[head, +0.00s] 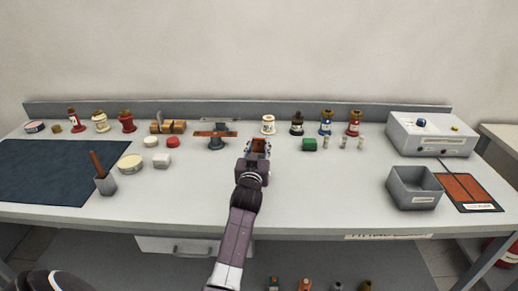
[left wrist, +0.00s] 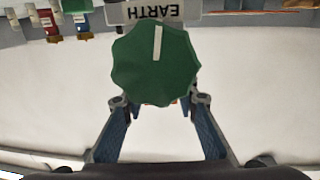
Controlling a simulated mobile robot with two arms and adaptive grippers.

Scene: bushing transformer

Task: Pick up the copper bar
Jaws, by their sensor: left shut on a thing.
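My left gripper (head: 258,147) is right of this stand and a little nearer the front, shut on a small copper-brown piece (head: 258,143). In the left wrist view a large green knob (left wrist: 156,65) with a white mark covers the space at my left fingertips (left wrist: 159,101). Only a sliver of orange shows below the knob, so the held piece's full shape is hidden. My right gripper is not in view.
Several bushings, including a white one (head: 268,125) and a blue one (head: 326,123), stand along the back. A grey bin (head: 415,199) and a control box (head: 399,142) are at right. The front middle is clear.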

